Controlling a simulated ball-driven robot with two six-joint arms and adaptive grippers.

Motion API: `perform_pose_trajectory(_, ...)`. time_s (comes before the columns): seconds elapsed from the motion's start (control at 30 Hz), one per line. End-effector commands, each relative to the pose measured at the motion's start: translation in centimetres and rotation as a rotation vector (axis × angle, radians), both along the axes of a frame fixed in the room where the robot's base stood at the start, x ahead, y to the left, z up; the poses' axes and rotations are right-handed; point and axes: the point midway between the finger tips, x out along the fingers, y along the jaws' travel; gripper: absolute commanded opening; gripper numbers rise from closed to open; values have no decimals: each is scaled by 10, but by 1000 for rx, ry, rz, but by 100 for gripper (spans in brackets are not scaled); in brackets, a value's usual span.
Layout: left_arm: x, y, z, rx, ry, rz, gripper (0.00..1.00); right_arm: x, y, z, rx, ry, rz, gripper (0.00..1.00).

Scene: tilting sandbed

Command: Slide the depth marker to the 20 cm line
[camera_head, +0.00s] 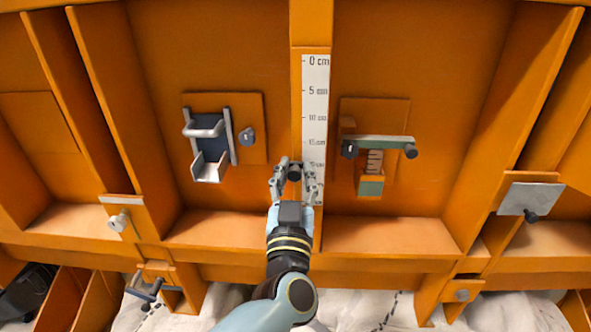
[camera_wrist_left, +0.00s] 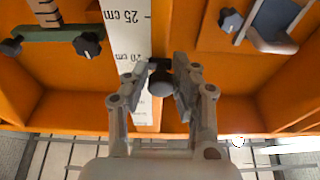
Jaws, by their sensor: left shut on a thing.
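The depth marker, a dark slider with a round black knob (camera_head: 294,172), sits at the lower part of the white scale strip (camera_head: 315,110). My left gripper (camera_head: 295,178) reaches up from below, with its fingers shut on the knob from both sides. In the left wrist view the black knob (camera_wrist_left: 161,84) shows between the fingertips of the left gripper (camera_wrist_left: 157,90). There the slider is beside the 20 cm label of the scale (camera_wrist_left: 130,50), close to its level. Exact alignment with the line is hard to tell. My right gripper is not in view.
A latch with a grey handle (camera_head: 207,145) is on the orange wall left of the strip. A green bar clamp with a spring (camera_head: 378,142) is on the right. An orange ledge (camera_head: 380,235) runs below, with pale sand (camera_head: 345,305) under it.

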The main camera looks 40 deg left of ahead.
Motion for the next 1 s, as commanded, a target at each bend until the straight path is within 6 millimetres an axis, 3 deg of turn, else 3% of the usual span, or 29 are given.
perform_pose_trajectory(0.27, 0, 0, -3, -1, 1, 0, 0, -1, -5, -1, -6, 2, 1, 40)
perform_pose_trajectory(0.3, 0, 0, -2, -1, 1, 0, 28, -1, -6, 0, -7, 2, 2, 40)
perform_pose_trajectory(0.43, 0, 0, -2, -1, 1, 0, 45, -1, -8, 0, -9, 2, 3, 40)
perform_pose_trajectory(0.87, 0, 0, -1, -1, 1, 0, 46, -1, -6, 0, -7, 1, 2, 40)
perform_pose_trajectory(1.0, -1, -1, 8, -2, -1, 0, 46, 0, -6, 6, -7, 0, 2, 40)
